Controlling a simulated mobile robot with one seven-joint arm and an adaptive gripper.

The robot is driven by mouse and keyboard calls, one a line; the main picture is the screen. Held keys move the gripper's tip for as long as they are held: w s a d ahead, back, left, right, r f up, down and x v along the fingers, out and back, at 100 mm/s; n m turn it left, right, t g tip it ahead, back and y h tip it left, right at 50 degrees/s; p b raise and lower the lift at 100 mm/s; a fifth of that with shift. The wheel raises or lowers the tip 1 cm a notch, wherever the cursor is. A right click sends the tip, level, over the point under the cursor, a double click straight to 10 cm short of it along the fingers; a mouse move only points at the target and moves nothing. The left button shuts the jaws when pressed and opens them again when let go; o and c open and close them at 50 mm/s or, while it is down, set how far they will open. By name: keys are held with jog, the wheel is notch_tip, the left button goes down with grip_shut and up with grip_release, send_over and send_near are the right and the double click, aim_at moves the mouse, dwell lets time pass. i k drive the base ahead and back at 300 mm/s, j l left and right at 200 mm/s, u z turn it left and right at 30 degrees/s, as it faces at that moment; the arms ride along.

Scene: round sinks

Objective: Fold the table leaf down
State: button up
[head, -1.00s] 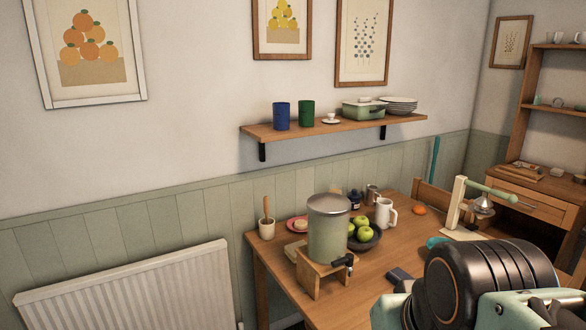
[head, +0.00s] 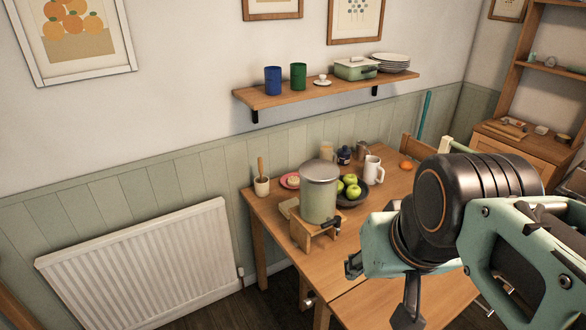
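The wooden table (head: 275,215) stands against the wall. A seam crosses its top near the front, and the near section, the leaf (head: 352,308), looks level with the rest of the top. My gripper (head: 380,288) is over the front part of the table, with its dark fingers apart and the tabletop showing between them. It appears open and empty. I cannot tell whether it touches the leaf. My arm hides the leaf's right part, and its near edge is partly out of frame.
A radiator (head: 140,265) is at left, with open floor beside the table.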

aim_at(371, 304)
jog(key=l+z, duration=0.35)
jog(key=i+l+z, duration=0.1)
jog(key=l+z, duration=0.2)
jog(key=i+l+z, duration=0.1)
jog(key=l+z, duration=0.25)
jog(key=l, duration=0.15)
